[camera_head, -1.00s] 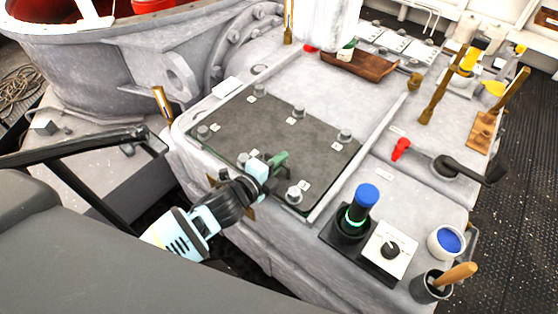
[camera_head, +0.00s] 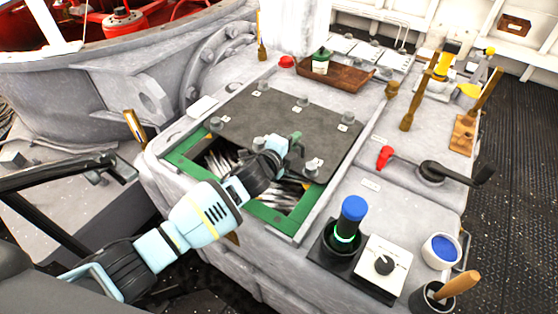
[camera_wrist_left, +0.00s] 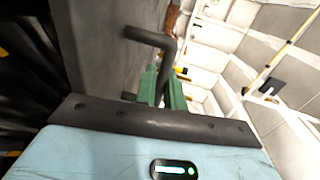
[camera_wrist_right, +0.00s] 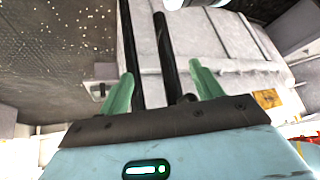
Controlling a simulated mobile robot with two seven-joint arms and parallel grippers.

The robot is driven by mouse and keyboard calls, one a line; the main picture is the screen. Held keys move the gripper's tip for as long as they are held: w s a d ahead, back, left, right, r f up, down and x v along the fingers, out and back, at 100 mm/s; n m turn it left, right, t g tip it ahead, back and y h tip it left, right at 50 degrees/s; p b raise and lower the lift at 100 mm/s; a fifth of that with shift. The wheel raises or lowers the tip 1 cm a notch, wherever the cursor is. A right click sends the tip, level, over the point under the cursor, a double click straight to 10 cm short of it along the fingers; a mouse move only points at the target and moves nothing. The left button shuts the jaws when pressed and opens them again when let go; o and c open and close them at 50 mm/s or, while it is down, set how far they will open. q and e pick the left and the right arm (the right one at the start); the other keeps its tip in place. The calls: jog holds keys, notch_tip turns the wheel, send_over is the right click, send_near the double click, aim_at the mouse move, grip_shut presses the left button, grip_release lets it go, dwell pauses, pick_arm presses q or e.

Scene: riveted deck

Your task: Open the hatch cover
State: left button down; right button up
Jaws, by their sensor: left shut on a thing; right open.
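The hatch cover (camera_head: 262,118), a dark grey plate with several bolt heads, lies towards the back of its bay on the grey housing. In front of it a green-rimmed opening (camera_head: 268,214) shows, with silvery shapes (camera_head: 226,160) inside. My left gripper (camera_head: 294,143) is at the cover's front part, shut on its handle. In the left wrist view the dark bent handle (camera_wrist_left: 167,44) rises by the green fingers (camera_wrist_left: 160,88). My right gripper (camera_wrist_right: 161,78) is open and empty in its wrist view, and out of the head view.
A blue-topped stick (camera_head: 352,208) and a white knob box (camera_head: 382,263) stand right of the opening. Beyond are a red-knobbed lever (camera_head: 385,157) and a wooden tray (camera_head: 345,82) with a green bottle (camera_head: 321,61). A mug (camera_head: 423,298) is at front right.

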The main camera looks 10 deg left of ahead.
aim_at(315, 126)
pick_arm(q)
jog(key=b+x, duration=0.2)
jog(key=x, duration=0.1)
jog(key=r+b+x, duration=0.1)
jog(key=b+x, duration=0.1)
jog(key=x, duration=0.2)
jog(key=r+b+x, duration=0.1)
jog(key=b+x, duration=0.2)
jog(key=x, duration=0.1)
jog(key=shift+w+d, duration=0.1)
jog(key=shift+w, duration=0.4)
jog(key=shift+w+d+b, duration=0.2)
jog(key=shift+w+b, duration=0.3)
jog(key=shift+w+d+r, duration=0.1)
jog(key=shift+w+r, duration=0.05)
jog(key=shift+w, duration=0.15)
jog(key=c, duration=1.6)
grip_release()
jog(key=shift+c, duration=0.2)
jog(key=shift+o, duration=0.3)
jog(key=shift+s, duration=0.15)
